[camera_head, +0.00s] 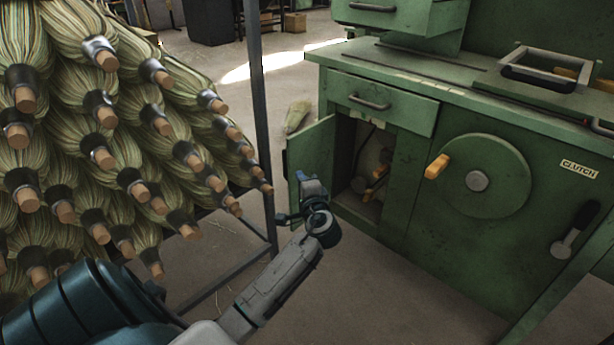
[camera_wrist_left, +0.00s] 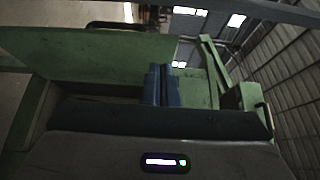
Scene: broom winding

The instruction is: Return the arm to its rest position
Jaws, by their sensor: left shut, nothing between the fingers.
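My left arm comes in from the lower left in the head view and reaches toward the green machine (camera_head: 400,215). My left gripper (camera_head: 301,177) is at its end, small and partly hidden by my wrist. It is in front of the machine's open cabinet door (camera_head: 308,165); I cannot tell whether it touches the door. In the left wrist view the two blue fingers (camera_wrist_left: 162,84) are together, with nothing between them. My right gripper is in neither view.
A rack at left holds several broom heads (camera_head: 75,140) with wooden stubs, bounded by a dark metal post (camera_head: 259,110). The machine has an open compartment (camera_head: 362,170), a round disc with an orange handle (camera_head: 437,167) and a clutch lever (camera_head: 575,230). Floor between is clear.

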